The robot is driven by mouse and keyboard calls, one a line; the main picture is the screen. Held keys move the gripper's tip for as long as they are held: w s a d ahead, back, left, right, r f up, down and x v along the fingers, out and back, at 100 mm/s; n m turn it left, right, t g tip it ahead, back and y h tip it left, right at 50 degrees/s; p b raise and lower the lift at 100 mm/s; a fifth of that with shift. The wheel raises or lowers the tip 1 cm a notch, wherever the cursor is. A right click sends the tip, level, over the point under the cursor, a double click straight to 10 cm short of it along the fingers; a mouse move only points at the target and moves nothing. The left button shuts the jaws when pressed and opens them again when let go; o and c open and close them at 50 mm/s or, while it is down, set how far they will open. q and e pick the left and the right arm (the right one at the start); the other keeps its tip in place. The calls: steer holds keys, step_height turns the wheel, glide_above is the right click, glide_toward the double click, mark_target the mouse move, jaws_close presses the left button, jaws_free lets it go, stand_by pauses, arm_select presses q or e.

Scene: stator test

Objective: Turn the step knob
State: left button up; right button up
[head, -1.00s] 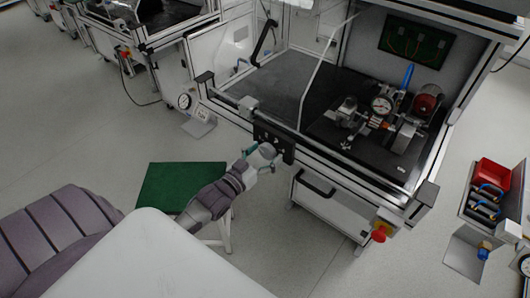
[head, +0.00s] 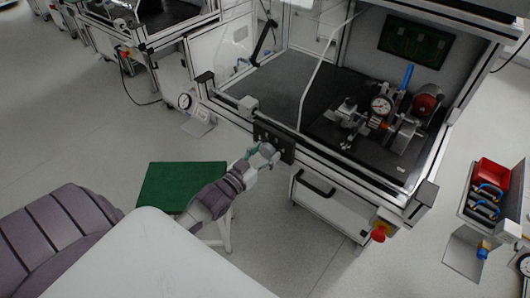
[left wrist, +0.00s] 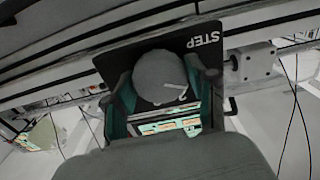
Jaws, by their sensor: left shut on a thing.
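The step knob (left wrist: 160,72) is round and grey with a white pointer line, which slants toward the lower right in the left wrist view. It sits on a black panel (left wrist: 118,63) with white STEP lettering (left wrist: 203,40). The panel also shows in the head view (head: 287,149) on the front rail of the test bench. My left gripper (left wrist: 165,88) is shut on the knob, with one teal-sided finger on each side of it. In the head view my left gripper (head: 260,152) is up against the panel, and the knob is hidden there. My right gripper is not in view.
The test bench holds a rig with a dial gauge (head: 381,105) on its dark top. A green-topped stool (head: 172,184) stands below my left arm. A red emergency knob (head: 379,234) is at the bench's right corner. A red bin (head: 492,172) lies at far right.

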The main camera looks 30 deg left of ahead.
arm_select(q)
steer(key=m+p, duration=0.1)
steer(key=m, duration=0.2)
steer(key=shift+m, duration=0.3)
steer(key=m, duration=0.4)
steer(key=shift+p, duration=0.4)
steer(key=shift+m, duration=0.3)
steer(key=o, duration=1.2)
steer(key=shift+c, duration=0.2)
steer(key=s, duration=1.2)
steer(key=shift+a, duration=0.45)
